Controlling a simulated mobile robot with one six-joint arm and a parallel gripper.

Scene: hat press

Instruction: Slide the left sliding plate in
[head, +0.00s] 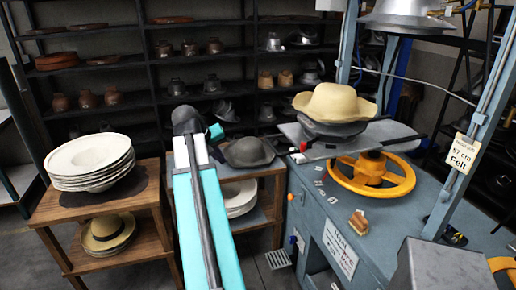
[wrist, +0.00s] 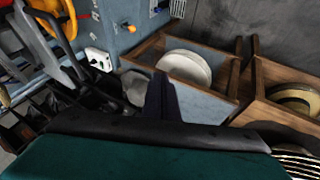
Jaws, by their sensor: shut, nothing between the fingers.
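The hat press on the right holds a cream felt hat (head: 333,103) on a dark grey form. Under the form are grey sliding plates. A black handle is at the right side. My turquoise arm reaches up left of the press, and its dark wrist is well to the left of the plate, apart from it. In the wrist view my gripper (wrist: 162,92) is shut and empty, with the fingers as one dark narrow shape.
An orange handwheel (head: 372,178) sits below the plates on the blue press table (head: 375,230). A wooden stand (head: 60,208) with stacked white hats is at left. A second stand, with a grey hat (head: 248,152) on top, is behind my arm. Dark shelves fill the back.

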